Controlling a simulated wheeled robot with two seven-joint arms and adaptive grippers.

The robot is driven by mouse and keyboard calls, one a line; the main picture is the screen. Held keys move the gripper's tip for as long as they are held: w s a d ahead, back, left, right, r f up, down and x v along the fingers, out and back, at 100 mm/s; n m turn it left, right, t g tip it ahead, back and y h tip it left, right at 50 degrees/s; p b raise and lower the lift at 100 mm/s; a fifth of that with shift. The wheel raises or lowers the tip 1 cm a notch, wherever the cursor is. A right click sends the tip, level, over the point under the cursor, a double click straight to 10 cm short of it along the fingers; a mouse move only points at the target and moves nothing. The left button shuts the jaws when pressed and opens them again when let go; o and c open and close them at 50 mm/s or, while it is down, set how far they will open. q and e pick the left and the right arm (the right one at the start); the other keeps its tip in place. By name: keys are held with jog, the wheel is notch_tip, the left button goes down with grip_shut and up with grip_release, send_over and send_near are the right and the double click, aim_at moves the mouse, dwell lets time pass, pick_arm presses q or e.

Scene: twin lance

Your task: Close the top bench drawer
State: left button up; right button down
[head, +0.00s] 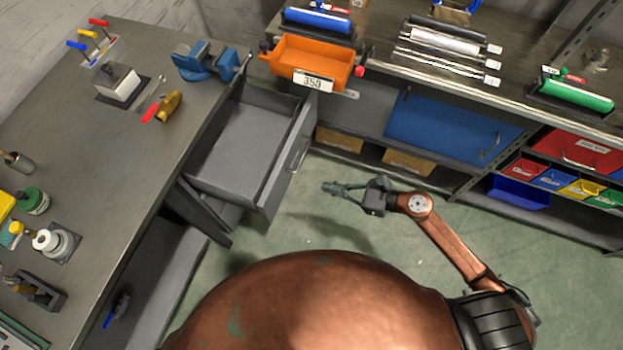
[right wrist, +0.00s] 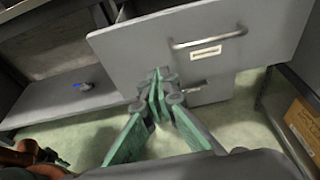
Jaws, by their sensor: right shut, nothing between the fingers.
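The top bench drawer (head: 240,150) is grey and stands pulled out from under the left workbench (head: 85,160). Its inside looks empty in the head view. Its front panel with a bar handle (head: 299,153) faces right. In the right wrist view the drawer front (right wrist: 255,20) and its labelled handle (right wrist: 209,38) lie ahead of the fingers. My right gripper (head: 326,187) is shut and empty, to the right of the drawer front in the head view and apart from the handle. It also shows in the right wrist view (right wrist: 158,80). My left gripper is not in view.
An orange bin (head: 312,62) labelled 359 sits on the back shelf's edge, beyond the drawer. A blue vise (head: 205,62) is on the bench corner. A lower shelf holds cardboard boxes (head: 408,162). Green floor (head: 300,222) is clear around my right gripper.

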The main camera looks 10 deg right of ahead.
send_near(283, 176)
jog(key=x, duration=0.5)
jog(key=shift+a+f+b, duration=0.15)
jog(key=shift+f+b, duration=0.05)
jog(key=shift+b, duration=0.15)
jog(key=shift+w+a, duration=0.3)
jog(key=shift+a, duration=0.15)
